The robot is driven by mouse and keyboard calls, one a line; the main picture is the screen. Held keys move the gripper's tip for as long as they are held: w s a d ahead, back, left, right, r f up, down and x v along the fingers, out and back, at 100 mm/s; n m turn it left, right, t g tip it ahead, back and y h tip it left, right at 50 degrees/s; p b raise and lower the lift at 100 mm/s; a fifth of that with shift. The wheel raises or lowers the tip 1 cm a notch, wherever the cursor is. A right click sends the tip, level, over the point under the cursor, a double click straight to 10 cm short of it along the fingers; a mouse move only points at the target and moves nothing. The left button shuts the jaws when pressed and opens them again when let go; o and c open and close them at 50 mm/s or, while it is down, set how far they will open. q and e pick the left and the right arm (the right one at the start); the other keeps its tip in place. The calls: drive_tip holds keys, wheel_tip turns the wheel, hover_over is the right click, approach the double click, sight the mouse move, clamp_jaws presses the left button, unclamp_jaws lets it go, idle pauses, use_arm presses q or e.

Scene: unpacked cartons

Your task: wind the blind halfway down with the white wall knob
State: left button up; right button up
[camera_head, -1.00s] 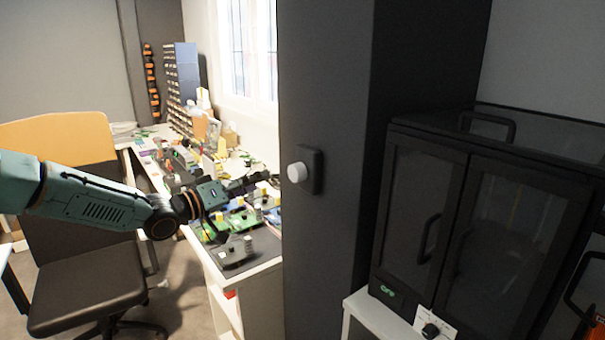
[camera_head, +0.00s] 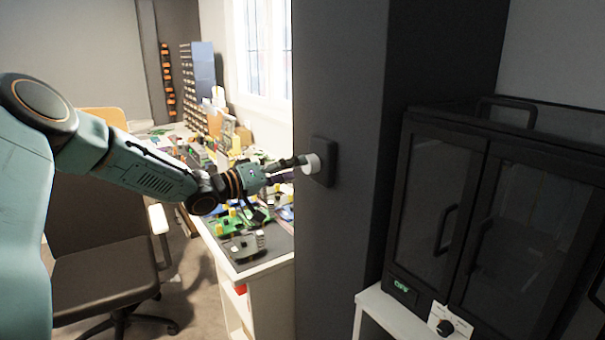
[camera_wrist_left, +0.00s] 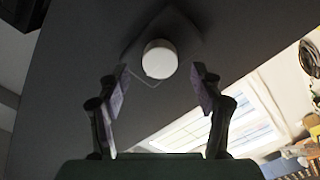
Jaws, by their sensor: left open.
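The white wall knob (camera_head: 311,164) is a short round cylinder on a dark square plate (camera_head: 327,158), fixed to the dark grey pillar. My left gripper (camera_head: 299,163) is right at the knob, coming from the left. In the left wrist view the knob (camera_wrist_left: 160,60) lies just beyond the open fingertips of the gripper (camera_wrist_left: 161,82), roughly centred between them. Both fingers appear apart from it, with nothing held. The window (camera_head: 262,45) is bright behind the pillar; I cannot make out a blind on it. My right gripper is not in view.
A workbench (camera_head: 262,262) cluttered with electronics lies left of the pillar, below my left forearm. An office chair (camera_head: 105,285) stands at the left.

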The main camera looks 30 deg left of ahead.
sight(307, 167)
use_arm(q)
drive_tip(key=shift+w+f, duration=0.15)
drive_tip(key=shift+w, duration=0.6)
drive_tip(key=shift+w+d+b, duration=0.3)
drive_tip(key=shift+w+d, duration=0.45)
drive_tip(key=shift+d, duration=0.05)
drive_tip(key=shift+s+a, duration=0.15)
drive_tip(key=shift+a, duration=0.25)
drive_tip(key=shift+c, duration=0.5)
drive_tip(key=shift+d, duration=0.3)
drive_tip(key=c, duration=0.6)
drive_tip(key=shift+a, duration=0.1)
drive_tip(key=c, duration=0.4)
